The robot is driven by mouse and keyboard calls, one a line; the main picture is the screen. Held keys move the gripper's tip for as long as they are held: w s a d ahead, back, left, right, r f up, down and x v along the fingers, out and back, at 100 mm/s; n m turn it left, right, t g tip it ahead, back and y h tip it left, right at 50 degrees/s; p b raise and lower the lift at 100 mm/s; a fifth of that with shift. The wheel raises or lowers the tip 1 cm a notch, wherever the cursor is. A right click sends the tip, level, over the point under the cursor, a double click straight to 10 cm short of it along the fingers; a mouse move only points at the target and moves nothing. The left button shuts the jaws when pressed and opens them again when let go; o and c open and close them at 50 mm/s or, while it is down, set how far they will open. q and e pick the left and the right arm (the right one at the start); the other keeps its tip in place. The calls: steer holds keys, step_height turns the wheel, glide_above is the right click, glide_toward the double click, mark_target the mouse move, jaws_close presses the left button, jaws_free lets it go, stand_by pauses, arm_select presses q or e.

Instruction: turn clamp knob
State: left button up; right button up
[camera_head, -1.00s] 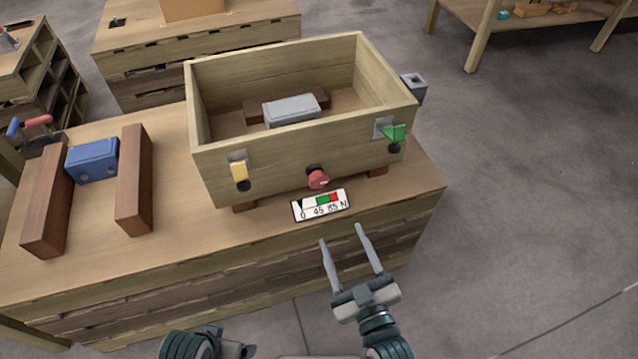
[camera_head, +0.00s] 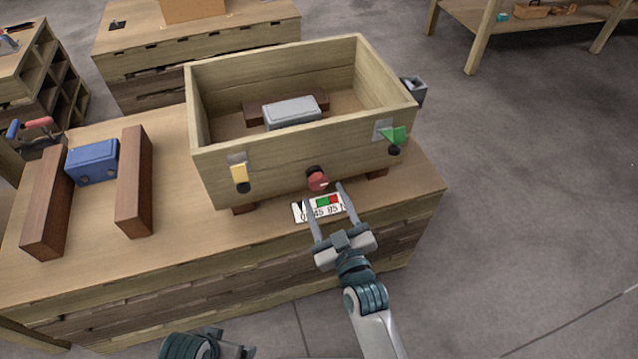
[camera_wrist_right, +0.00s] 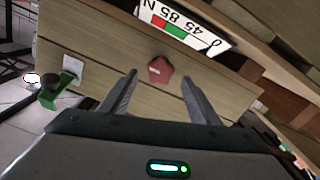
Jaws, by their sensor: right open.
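The red clamp knob (camera_head: 317,181) is on the front wall of the wooden box (camera_head: 290,160), low and right of its middle. My right gripper (camera_head: 323,192) is open, its two fingers pointing at the box front on either side of the knob's line. In the right wrist view the knob (camera_wrist_right: 160,69) lies beyond and between the open fingertips (camera_wrist_right: 158,76), with nothing held. The gauge label (camera_head: 318,208) with green and red zones is below the knob, partly covered by the fingers. Part of my left arm shows at the bottom, but its fingers do not show clearly.
A yellow latch (camera_head: 239,173) and a green latch (camera_head: 394,135) flank the knob on the box front. A grey block (camera_head: 291,111) lies inside the box. A blue block (camera_head: 92,161) sits between two brown bars on the workbench (camera_head: 175,235).

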mark_target(319, 185)
steer(key=shift+x, duration=2.65)
steer(key=c, duration=1.1)
